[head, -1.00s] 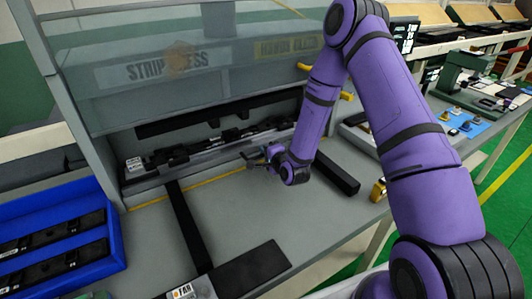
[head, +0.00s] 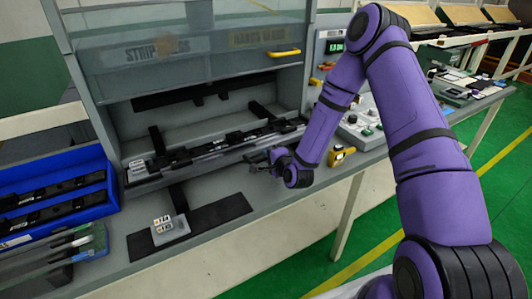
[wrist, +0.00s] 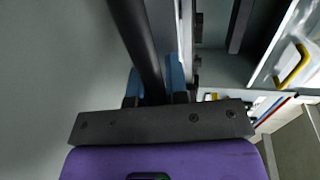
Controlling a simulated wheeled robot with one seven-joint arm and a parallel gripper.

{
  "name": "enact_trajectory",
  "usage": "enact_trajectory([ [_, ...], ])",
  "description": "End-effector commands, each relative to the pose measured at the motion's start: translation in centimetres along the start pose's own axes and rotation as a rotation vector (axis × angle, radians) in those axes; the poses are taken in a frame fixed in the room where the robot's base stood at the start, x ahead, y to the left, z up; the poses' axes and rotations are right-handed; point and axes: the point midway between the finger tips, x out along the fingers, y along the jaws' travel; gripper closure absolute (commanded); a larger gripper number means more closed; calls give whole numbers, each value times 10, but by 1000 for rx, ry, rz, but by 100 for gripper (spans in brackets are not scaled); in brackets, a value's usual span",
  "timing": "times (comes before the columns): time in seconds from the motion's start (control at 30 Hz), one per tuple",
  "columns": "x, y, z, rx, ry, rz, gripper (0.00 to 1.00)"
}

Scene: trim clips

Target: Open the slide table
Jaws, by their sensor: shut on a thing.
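The slide table (head: 205,151) is a long grey and black carriage under the press. It stands forward on its dark rails (head: 178,198), and rail lengths show behind it. My gripper (head: 262,162) is at its front edge, right of the middle. In the wrist view my gripper (wrist: 156,78) has its blue fingers shut on a dark bar (wrist: 136,38), which looks like the slide table's handle.
The raised clear guard (head: 190,70) with a yellow handle (head: 284,53) hangs above. A blue bin (head: 55,208) stands at left. A small labelled block (head: 170,230) sits on a black mat (head: 222,212) in front. A yellow device (head: 342,155) and control box (head: 362,130) are at right.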

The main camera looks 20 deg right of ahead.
Motion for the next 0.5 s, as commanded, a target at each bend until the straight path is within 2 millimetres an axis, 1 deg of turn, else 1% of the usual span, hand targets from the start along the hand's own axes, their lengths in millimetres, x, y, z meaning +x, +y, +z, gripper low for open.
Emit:
enact_trajectory([
  [0.1,-10,3,0,1,-1,4,100],
  [0.2,-14,4,0,1,-1,2,100],
  [0.5,-18,4,0,1,-1,2,100],
])
